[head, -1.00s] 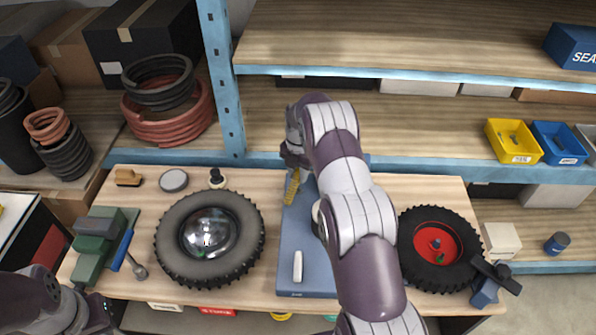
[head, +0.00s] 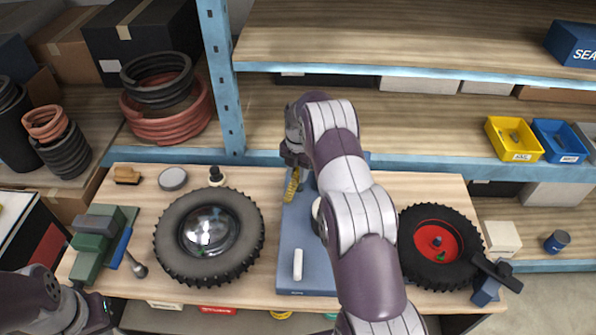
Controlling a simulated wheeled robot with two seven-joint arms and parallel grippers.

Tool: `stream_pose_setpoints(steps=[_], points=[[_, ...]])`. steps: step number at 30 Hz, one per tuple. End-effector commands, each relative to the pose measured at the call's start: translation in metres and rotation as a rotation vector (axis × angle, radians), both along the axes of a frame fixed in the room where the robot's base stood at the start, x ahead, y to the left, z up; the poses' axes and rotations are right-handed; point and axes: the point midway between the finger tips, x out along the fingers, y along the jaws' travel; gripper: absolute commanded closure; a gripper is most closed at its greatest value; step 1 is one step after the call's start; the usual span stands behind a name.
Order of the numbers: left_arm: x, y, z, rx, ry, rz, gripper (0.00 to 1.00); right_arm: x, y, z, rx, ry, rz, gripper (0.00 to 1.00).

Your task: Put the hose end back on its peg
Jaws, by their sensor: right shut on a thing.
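A blue board (head: 300,235) lies on the workbench between the two wheels. A yellow ribbed piece (head: 292,186), which looks like the hose end, hangs at the board's far left edge, just below my right gripper (head: 292,160). That gripper is shut on it, though my own arm hides most of the grip. A white peg-like piece (head: 298,265) is on the near left part of the board, apart from the yellow piece. Another pale round part (head: 317,215) is partly hidden behind my right arm. Only links of my left arm show at the lower left.
A black tyre with a shiny dome (head: 208,235) lies left of the board. A tyre with a red hub (head: 432,245) lies to the right. A green vise-like block (head: 100,240) and a blue-handled tool (head: 122,248) are at the far left. Shelves (head: 400,105) rise behind the bench.

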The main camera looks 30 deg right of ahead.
Motion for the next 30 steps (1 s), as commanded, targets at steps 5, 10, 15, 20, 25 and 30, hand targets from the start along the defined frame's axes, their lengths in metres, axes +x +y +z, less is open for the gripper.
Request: stream_pose_setpoints(steps=[5,10,15,20,25,30], points=[[0.000,0.000,-0.003,0.000,0.000,0.000,1.00,0.000,0.000,-0.002,0.000,0.000,0.000,1.00],[0.000,0.000,-0.003,0.000,0.000,0.000,1.00,0.000,0.000,-0.001,0.000,0.000,0.000,1.00],[0.000,0.000,-0.004,0.000,0.000,0.000,1.00,0.000,0.000,-0.002,0.000,0.000,0.000,1.00],[0.000,0.000,-0.008,0.000,0.000,0.000,1.00,0.000,0.000,-0.007,0.000,0.000,0.000,1.00],[0.000,0.000,-0.013,0.000,0.000,0.000,1.00,0.000,0.000,-0.013,0.000,0.000,0.000,1.00],[0.000,0.000,-0.016,0.000,0.000,0.000,1.00,0.000,0.000,-0.016,0.000,-0.001,0.000,1.00]])
